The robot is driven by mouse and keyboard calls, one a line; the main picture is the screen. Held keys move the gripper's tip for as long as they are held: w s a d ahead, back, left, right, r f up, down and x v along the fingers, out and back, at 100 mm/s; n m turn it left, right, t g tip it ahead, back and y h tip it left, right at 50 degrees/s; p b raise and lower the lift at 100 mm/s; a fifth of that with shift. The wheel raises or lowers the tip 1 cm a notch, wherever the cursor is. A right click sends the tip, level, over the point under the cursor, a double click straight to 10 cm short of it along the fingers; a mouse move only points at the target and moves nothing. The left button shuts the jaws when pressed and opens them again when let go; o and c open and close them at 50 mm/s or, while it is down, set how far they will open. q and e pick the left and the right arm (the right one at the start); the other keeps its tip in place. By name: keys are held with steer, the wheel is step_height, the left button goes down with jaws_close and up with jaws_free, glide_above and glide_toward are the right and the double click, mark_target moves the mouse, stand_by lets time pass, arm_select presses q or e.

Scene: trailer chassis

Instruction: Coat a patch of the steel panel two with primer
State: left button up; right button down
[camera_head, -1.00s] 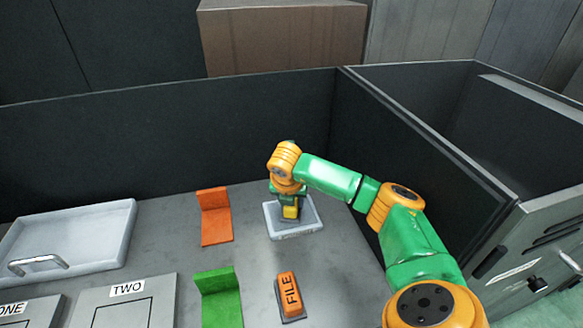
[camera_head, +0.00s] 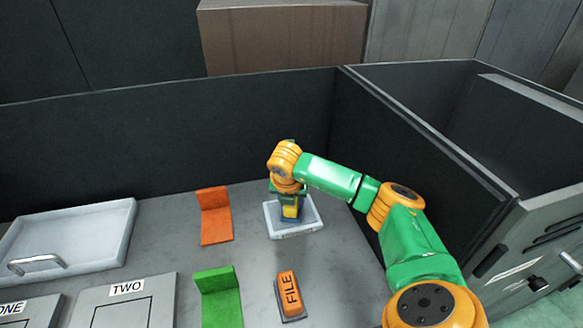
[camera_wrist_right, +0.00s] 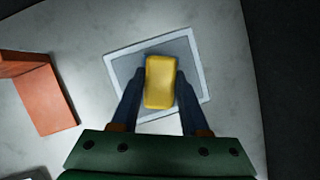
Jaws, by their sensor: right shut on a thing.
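My right gripper (camera_head: 290,207) reaches down over a small white-rimmed tray (camera_head: 300,233). Its two dark blue fingers are shut on a yellow block (camera_wrist_right: 160,82), which sits between them in the right wrist view. The block is over the tray's grey inside; I cannot tell whether its underside touches the tray. Steel panel two (camera_head: 125,308), a grey plate labelled TWO with a dark outlined patch, lies at the lower left, well apart from the gripper and cut off by the picture's lower edge. My left gripper is not in view.
An orange bracket (camera_head: 215,222) and a green bracket (camera_head: 219,300) stand left of the small tray. An orange FILE block (camera_head: 289,290) sits in front of it. Panel ONE (camera_head: 25,312) and a large white tray (camera_head: 122,240) are at left. Dark walls (camera_head: 180,135) enclose the back and right.

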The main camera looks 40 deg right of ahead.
steer(key=shift+r, duration=0.1)
step_height(320, 180, up, 7)
steer(key=p, duration=0.5)
stand_by(0.5)
